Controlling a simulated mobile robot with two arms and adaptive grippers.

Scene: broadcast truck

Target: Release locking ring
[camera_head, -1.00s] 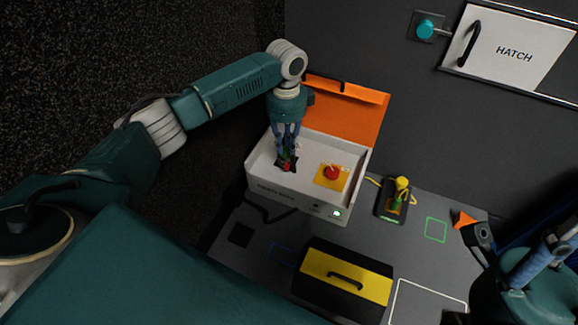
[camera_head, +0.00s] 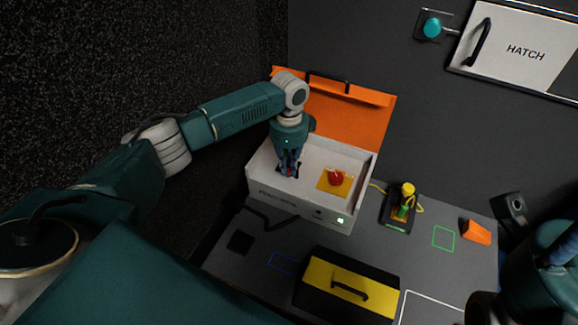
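An open white box (camera_head: 262,183) with an orange lid (camera_head: 350,118) stands on the bench. Inside it, a red knob (camera_head: 336,177) sits on a yellow plate (camera_head: 324,187). I cannot make out a separate locking ring. My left gripper (camera_head: 288,172) points down into the left part of the box, left of the red knob. Its fingers look close together over a small dark patch, with a bit of red at the tips. Whether they hold anything is too small to tell. My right arm is at the lower right edge; its fingertips do not show.
A black and yellow case (camera_head: 380,292) lies in front of the box. Right of the box are a dark stand with a yellow-topped piece (camera_head: 407,190) and an orange wedge (camera_head: 476,232). A wall hatch (camera_head: 525,50) is at the upper right. The green outlined square is empty.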

